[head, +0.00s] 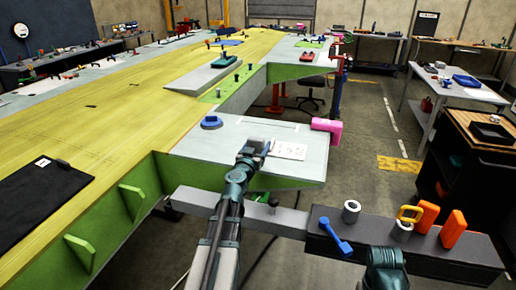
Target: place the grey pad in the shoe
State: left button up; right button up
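My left arm reaches up from the bottom middle. Its gripper (256,146) is over the near pale panel, beside a white sheet with dark marks (289,151). A small greyish block shape shows at its fingertips, too small to tell whether it is the grey pad or the fingers. A pink block-like piece (327,130) sits at the panel's right edge, right of the gripper and apart from it; I cannot tell whether it is the shoe. Part of my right arm shows at the bottom right; its gripper is out of view.
A blue round piece (211,123) lies on the panel left of the gripper. A dark beam (330,243) at the lower right holds a blue tool (336,236), grey rings (351,211) and orange pieces (453,229). A black mat (38,200) lies on the yellow-green wing surface.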

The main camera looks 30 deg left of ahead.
pick_arm(q)
jog(key=shift+f, duration=0.1)
jog(key=shift+f, duration=0.15)
jog(key=o, duration=1.3)
jog(key=shift+o, duration=0.2)
jog(key=shift+r, duration=0.25)
